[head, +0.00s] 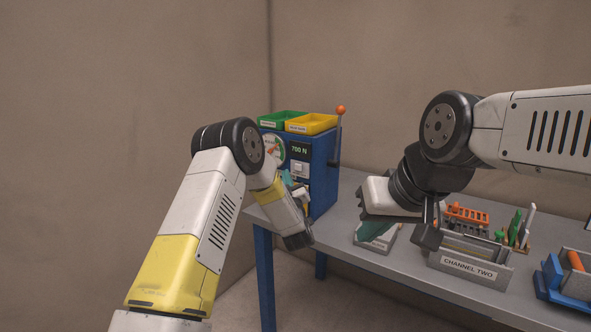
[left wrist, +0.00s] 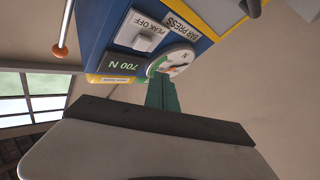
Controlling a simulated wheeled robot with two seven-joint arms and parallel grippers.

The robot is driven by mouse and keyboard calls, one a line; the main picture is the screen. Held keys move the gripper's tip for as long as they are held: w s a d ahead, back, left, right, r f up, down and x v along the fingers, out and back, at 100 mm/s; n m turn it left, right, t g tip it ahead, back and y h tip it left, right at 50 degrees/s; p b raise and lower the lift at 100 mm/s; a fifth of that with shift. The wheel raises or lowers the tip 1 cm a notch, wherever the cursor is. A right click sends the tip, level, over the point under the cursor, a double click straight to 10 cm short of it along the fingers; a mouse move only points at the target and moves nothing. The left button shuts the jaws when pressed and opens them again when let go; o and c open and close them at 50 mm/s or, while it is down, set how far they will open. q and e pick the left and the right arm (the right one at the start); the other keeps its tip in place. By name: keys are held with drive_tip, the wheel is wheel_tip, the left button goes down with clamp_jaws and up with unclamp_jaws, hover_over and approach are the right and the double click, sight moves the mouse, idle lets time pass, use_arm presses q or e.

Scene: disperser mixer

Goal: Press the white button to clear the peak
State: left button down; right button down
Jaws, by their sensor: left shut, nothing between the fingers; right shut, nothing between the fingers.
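The blue press (head: 323,175) stands at the table's left end, with a round gauge and a display reading 700 N (head: 299,149). Its white button (head: 299,169) sits below the display. In the left wrist view, the press appears inverted, with the white button (left wrist: 140,30) beside the label PEAK OFF. My left gripper (head: 287,178) is shut and empty, just in front of the press face. Its teal fingers (left wrist: 162,93) point towards the press and overlap the gauge's edge in the left wrist view. Contact cannot be told. My right gripper (head: 373,231) is shut and empty, pointing down over the table.
Green (head: 280,120) and yellow (head: 311,124) bins sit on the press. A lever with an orange knob (head: 341,109) rises at its right side. The CHANNEL TWO holder (head: 467,267), an orange rack (head: 467,214) and a blue fixture (head: 551,281) occupy the table's right part.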

use_arm(q)
drive_tip(key=shift+w+d, duration=0.55)
drive_tip(key=shift+w, duration=0.2)
drive_tip(key=shift+w+d, duration=0.55)
drive_tip(key=shift+w, duration=0.2)
drive_tip(key=shift+w, duration=0.1)
idle(0.9)
drive_tip(key=shift+w+d, duration=0.25)
drive_tip(key=shift+w+d, duration=0.25)
drive_tip(key=shift+w, duration=0.1)
idle(0.7)
idle(0.4)
drive_tip(key=shift+s+a, duration=0.5)
drive_tip(key=shift+s, duration=0.25)
drive_tip(key=shift+s+a, duration=0.75)
drive_tip(key=shift+s, duration=0.25)
drive_tip(key=shift+s+a, duration=0.75)
drive_tip(key=shift+s, duration=0.25)
drive_tip(key=shift+r, duration=0.1)
